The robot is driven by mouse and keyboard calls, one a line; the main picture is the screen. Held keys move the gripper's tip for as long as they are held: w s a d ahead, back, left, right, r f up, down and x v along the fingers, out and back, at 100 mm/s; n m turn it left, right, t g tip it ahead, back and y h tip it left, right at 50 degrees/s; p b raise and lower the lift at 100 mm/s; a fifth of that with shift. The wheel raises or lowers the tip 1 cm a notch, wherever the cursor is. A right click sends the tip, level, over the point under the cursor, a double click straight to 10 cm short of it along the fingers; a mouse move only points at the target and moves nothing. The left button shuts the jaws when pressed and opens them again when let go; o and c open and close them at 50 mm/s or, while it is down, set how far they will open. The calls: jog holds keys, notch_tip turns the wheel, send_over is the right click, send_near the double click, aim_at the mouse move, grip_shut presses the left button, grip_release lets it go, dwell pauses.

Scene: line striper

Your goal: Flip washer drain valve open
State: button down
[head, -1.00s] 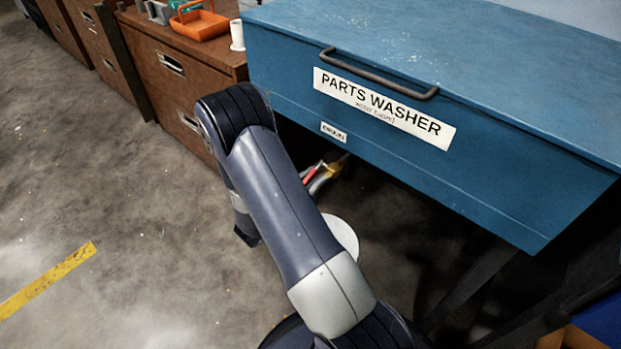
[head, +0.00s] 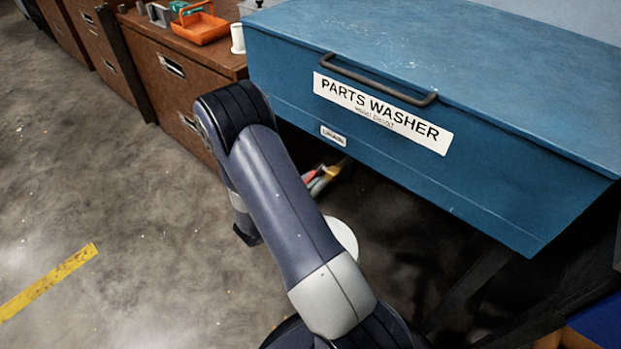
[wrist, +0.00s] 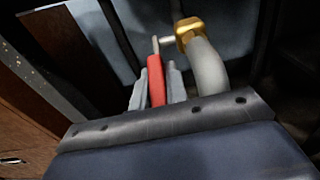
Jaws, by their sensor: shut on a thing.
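The drain valve has a brass body (wrist: 188,32) with a red lever handle (wrist: 156,82) beside it. A grey pipe (wrist: 208,68) runs from the brass body toward the camera. My gripper (wrist: 157,86) has a finger on each side of the red lever and is shut on it. In the head view, the red lever (head: 310,176) and brass part (head: 337,168) show small under the front edge of the blue parts washer (head: 420,170). My arm hides part of that area. The lever's exact angle to the pipe is hard to tell.
A white round object (head: 343,236) on the floor shows partly behind my arm. Brown drawer cabinets (head: 170,85) stand left of the washer, with an orange tray (head: 201,28) and a white cup (head: 237,38) on top. Open floor lies at left.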

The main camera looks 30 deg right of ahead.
jog(key=r+y+p, duration=0.1)
jog(key=y+p, duration=0.1)
jog(key=p, duration=0.1)
jog(key=shift+s+a+r+g, duration=0.1)
jog(key=shift+a+r+g, duration=0.05)
jog(key=shift+r+g, duration=0.25)
jog(key=shift+a+g+y+p, duration=0.1)
jog(key=shift+g+y+p, duration=0.2)
jog(key=shift+y+p, duration=0.6)
jog(key=shift+f, duration=0.1)
jog(key=c, duration=1.7)
grip_release()
jog(key=shift+a, duration=0.1)
jog(key=p+v, duration=0.1)
jog(key=v, duration=0.9)
jog(key=shift+s+a+r+p, duration=0.2)
jog(key=shift+a+r+p, duration=0.05)
jog(key=shift+p, duration=0.05)
